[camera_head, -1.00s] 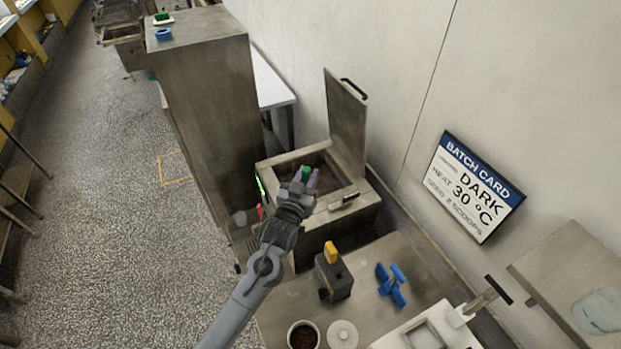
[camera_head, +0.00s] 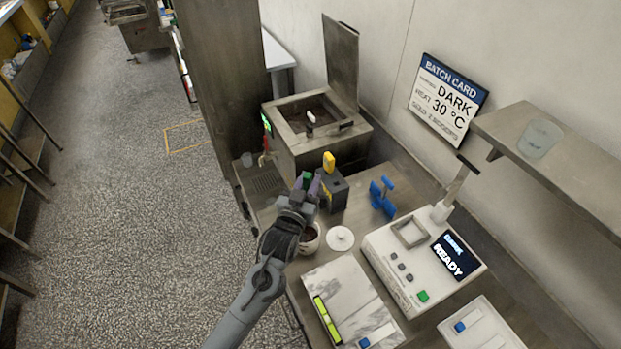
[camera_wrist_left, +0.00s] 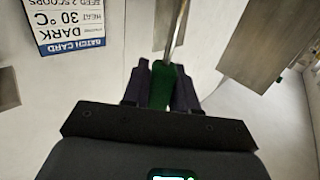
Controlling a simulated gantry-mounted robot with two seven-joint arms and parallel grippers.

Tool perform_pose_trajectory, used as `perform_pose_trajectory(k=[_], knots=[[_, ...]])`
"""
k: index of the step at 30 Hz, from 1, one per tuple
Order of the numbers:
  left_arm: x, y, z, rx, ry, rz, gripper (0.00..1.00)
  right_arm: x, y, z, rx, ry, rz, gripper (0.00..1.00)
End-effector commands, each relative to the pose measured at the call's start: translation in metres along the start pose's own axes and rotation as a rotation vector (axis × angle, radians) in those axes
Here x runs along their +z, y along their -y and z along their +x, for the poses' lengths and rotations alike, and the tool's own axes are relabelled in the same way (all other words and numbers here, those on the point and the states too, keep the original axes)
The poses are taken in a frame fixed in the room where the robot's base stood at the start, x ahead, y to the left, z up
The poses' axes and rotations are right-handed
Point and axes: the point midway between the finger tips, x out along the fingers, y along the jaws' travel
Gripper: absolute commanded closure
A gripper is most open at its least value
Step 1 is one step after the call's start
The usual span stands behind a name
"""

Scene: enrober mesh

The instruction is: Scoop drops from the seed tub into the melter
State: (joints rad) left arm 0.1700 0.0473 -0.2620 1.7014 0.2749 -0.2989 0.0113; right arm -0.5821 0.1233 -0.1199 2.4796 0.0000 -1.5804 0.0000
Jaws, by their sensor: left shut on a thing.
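My left gripper (camera_head: 310,184) is shut on the green handle (camera_wrist_left: 161,88) of a scoop. A thin metal shaft (camera_wrist_left: 178,30) runs up from the handle in the left wrist view, and the scoop's bowl cannot be made out there. The seed tub (camera_head: 312,246) is a small pale round tub with dark drops, just below the gripper in the head view and partly hidden by it. The melter (camera_head: 303,147) stands farther back with its lid (camera_head: 341,62) raised and a dark inside. A small pale shape shows over its opening; I cannot tell what it is. My right gripper is out of view.
A round white lid (camera_head: 340,238) lies beside the tub. A black block with a yellow top (camera_head: 333,190) and a blue tool (camera_head: 382,198) stand behind it. A white device reading READY (camera_head: 405,273) and a marble slab (camera_head: 352,299) fill the front. A shelf (camera_head: 560,165) juts out at right.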

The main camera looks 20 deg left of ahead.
Motion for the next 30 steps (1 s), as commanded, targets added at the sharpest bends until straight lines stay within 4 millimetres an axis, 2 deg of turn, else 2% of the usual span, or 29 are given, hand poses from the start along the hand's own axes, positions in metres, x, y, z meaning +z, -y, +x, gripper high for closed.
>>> perform_pose_trajectory(k=[5, 11, 27, 30], knots=[[0.008, 0.0, -0.001, 0.0, -0.002, 0.0, 1.0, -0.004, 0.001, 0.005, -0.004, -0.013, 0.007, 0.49], [0.019, 0.0, -0.001, 0.001, -0.002, 0.0, 1.0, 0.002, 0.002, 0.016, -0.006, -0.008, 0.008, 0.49], [0.069, 0.0, -0.001, 0.001, -0.002, 0.0, 1.0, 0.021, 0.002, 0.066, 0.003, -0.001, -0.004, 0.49], [0.076, 0.0, -0.001, 0.001, -0.001, 0.0, 1.0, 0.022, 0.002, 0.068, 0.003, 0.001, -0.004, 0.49]])
